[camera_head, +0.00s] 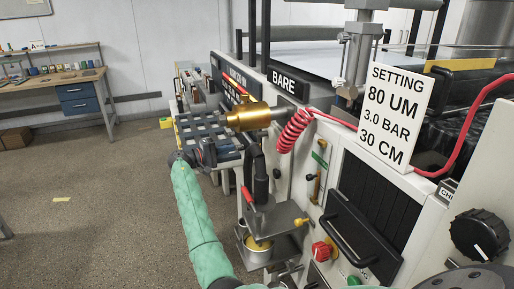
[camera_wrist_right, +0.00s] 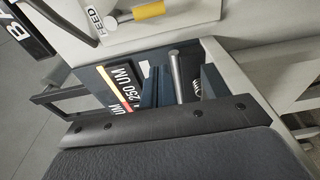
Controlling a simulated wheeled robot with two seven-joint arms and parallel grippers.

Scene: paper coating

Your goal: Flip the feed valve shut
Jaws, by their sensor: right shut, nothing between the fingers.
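The feed valve shows at the top of the right wrist view as a yellow lever (camera_wrist_right: 148,10) beside a white FEED label (camera_wrist_right: 95,20). In the head view a yellow lever (camera_head: 317,187) hangs roughly upright on the machine's front panel; it looks like the same valve, but its label is not readable there. My right gripper (camera_head: 206,152) is at the end of the green-sleeved arm, by the rack at the machine's left end, apart from the lever. It is shut and empty. My left gripper is not in view.
A black handle (camera_head: 347,232) and a red knob (camera_head: 322,252) are lower right.

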